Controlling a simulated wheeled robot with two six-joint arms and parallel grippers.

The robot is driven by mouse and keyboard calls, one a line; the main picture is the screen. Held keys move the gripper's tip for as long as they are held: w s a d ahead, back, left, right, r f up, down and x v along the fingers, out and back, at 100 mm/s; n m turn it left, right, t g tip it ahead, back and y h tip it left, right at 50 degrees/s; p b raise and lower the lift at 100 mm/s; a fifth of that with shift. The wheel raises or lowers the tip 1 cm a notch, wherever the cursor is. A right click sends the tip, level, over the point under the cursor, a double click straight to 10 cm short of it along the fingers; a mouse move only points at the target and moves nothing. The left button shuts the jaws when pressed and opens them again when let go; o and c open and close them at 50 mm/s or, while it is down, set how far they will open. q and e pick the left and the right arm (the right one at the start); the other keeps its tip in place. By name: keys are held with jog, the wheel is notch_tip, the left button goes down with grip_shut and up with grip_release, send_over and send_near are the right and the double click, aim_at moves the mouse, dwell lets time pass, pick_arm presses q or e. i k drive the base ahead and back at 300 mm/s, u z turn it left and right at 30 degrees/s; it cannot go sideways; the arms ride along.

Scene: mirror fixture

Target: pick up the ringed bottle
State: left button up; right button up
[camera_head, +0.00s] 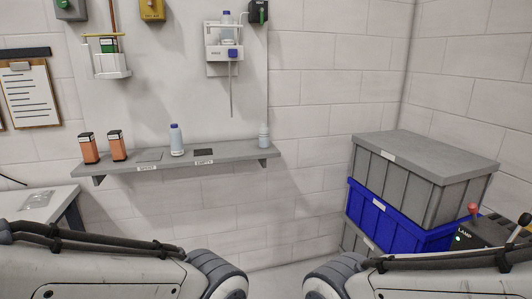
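A white bottle with a blue cap (176,140) stands upright on the grey wall shelf (225,160). A smaller pale grey-blue bottle (263,137) stands upright near the shelf's right end. I cannot tell at this size which bottle carries a ring. Both my arms show along the bottom edge, well short of the shelf. Neither of my grippers is in view.
Two orange-and-dark cartons (102,147) stand at the shelf's left. Dark and grey pads with labels lie on the shelf. Grey and blue crates (428,163) are stacked at right, beside a lamp box with a red-knobbed lever (474,211). A table (38,204) is at left.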

aim_at(264, 131)
jog(key=u, duration=0.2)
jog(key=i, duration=0.85)
jog(key=u, duration=1.1)
jog(key=i, duration=1.45)
jog(key=z, duration=0.45)
